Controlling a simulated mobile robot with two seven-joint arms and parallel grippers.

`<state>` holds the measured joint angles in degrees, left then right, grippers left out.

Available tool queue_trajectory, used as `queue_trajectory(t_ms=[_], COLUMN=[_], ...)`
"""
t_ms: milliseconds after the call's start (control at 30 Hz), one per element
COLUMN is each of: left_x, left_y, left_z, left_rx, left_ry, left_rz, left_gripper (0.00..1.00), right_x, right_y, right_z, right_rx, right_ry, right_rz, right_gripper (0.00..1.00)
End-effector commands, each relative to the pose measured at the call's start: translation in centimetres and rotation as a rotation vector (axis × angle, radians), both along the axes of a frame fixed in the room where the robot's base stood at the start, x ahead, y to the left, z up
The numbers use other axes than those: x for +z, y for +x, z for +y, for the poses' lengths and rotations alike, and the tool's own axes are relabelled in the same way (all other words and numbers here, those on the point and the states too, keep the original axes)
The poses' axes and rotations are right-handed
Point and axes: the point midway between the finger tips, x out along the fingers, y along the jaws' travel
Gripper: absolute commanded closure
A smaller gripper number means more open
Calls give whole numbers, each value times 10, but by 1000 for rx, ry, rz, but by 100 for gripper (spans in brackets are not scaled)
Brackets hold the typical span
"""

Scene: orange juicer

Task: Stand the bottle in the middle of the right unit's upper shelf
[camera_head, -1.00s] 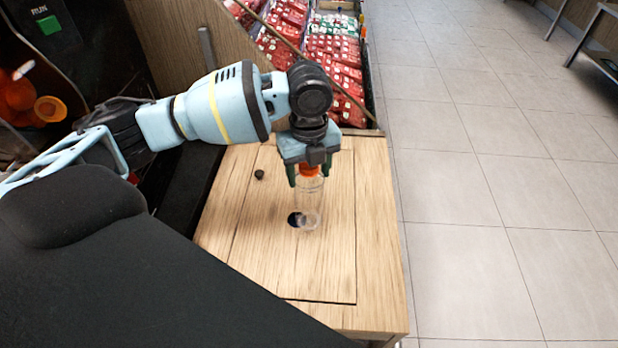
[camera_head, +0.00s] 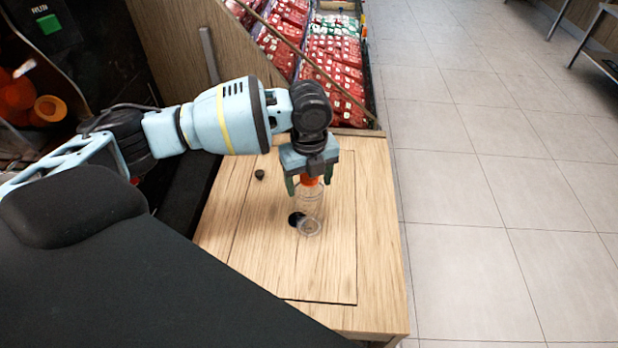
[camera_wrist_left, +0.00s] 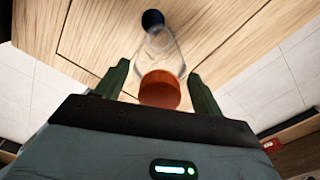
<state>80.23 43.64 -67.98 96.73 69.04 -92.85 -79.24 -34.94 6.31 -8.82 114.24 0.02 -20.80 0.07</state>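A clear bottle (camera_head: 310,207) with an orange cap (camera_head: 308,181) is upright over the wooden unit's top (camera_head: 270,270). My left gripper (camera_head: 309,183) points down with its green fingers on either side of the bottle, just below the cap. The left wrist view shows the cap (camera_wrist_left: 160,89) between the two fingers (camera_wrist_left: 158,72), with the clear body beyond. The bottle moves with the gripper, so I take it as held. Whether its base touches the wood I cannot tell. My right gripper is not in view.
A round dark spot (camera_head: 295,218), like a hole, lies beside the bottle's base. A small dark knob (camera_head: 259,174) sits further back on the wood. Crates of red packs (camera_head: 335,55) stand behind.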

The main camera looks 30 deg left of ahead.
Motion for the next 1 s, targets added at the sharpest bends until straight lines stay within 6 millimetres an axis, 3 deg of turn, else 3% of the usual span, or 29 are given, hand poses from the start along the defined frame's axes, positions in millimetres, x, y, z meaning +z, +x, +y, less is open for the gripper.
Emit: queue_trajectory(t_ms=[100, 467, 1000], left_x=[0, 7, 103], left_y=[0, 0, 0], left_z=[0, 0, 0], left_rx=[0, 1, 0], left_ry=[0, 0, -2], left_rz=[0, 0, -2], left_gripper=[20, 20, 20], right_x=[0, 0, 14], right_y=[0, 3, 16], right_z=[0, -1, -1], right_rx=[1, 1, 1], right_ry=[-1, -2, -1], right_rz=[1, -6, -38], right_gripper=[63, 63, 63])
